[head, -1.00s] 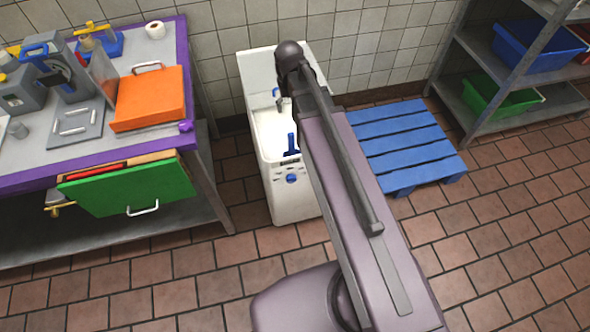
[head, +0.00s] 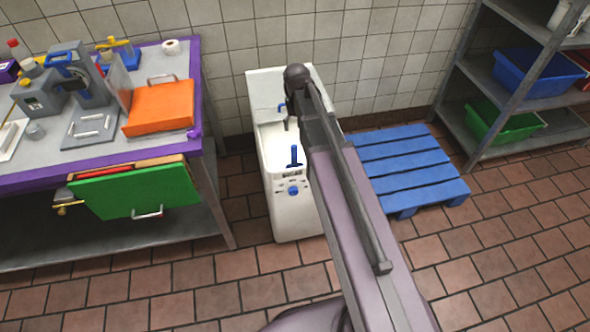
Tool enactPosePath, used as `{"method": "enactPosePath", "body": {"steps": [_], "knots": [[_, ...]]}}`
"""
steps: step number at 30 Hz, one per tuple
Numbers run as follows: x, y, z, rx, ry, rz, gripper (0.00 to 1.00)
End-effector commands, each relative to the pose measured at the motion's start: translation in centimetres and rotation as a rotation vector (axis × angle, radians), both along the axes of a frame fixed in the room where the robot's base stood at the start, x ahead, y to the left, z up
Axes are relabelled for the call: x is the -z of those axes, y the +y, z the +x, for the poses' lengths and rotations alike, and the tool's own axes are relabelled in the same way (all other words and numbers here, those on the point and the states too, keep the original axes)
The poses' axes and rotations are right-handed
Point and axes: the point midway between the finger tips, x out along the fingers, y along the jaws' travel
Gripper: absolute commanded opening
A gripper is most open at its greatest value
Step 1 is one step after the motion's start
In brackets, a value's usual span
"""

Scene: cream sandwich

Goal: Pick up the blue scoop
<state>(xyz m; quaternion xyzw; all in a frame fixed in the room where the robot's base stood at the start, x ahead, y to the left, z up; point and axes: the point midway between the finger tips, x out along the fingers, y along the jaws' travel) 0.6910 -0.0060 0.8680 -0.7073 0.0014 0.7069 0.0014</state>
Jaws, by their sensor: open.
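The white unit (head: 296,222) with an open basin stands on the floor against the tiled wall. A small upright blue piece with a wider foot (head: 294,157) shows at the basin's front part; it looks like the blue scoop, but its shape is too small to be sure. A second small blue bit (head: 282,107) shows at the basin's back, above a small dark part whose nature I cannot tell. My arm crosses the picture and covers the right side of the basin. I cannot make out my gripper; the arm's far end is hidden behind the nearer links.
A purple-edged table (head: 195,98) on the left carries an orange box (head: 160,107) and several tools. A green panel (head: 135,190) juts from its front. A blue pallet (head: 410,165) lies right of the unit. A metal shelf (head: 515,85) stands at far right. Floor in front is clear.

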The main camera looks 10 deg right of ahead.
Motion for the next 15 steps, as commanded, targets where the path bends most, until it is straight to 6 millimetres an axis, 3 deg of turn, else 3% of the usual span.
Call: {"method": "enactPosePath", "body": {"steps": [15], "knots": [[3.3, 0.1, 0.0, -0.001, 0.000, 0.000, 0.74]]}}
